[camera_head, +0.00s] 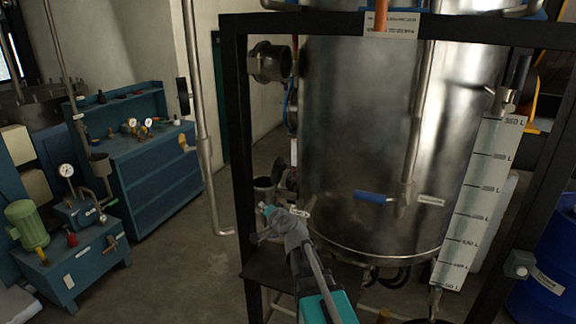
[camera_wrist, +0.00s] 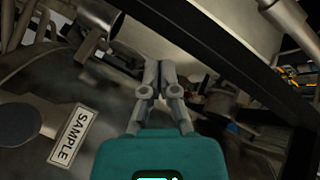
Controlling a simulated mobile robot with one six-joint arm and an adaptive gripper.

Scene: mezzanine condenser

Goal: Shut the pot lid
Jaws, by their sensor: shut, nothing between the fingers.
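My gripper (camera_wrist: 160,68) is shut and empty, its two grey fingers together at the middle of the wrist view. In the head view my gripper (camera_head: 267,209) is small, low in front of the tank, beside a small open grey pot (camera_head: 263,186). A round dark disc, which looks like the pot lid (camera_head: 279,168), stands raised behind the pot's mouth. In the wrist view a white SAMPLE label (camera_wrist: 74,135) lies on a grey surface left of the fingers. I cannot tell whether the fingers touch the pot or lid.
A large steel tank (camera_head: 365,130) stands behind a dark frame (camera_head: 242,150), whose post rises close to my gripper. A blue-handled valve (camera_head: 370,197) sticks out on the tank. A blue workbench (camera_head: 150,165) and a pump unit (camera_head: 75,250) stand left. Floor between them is clear.

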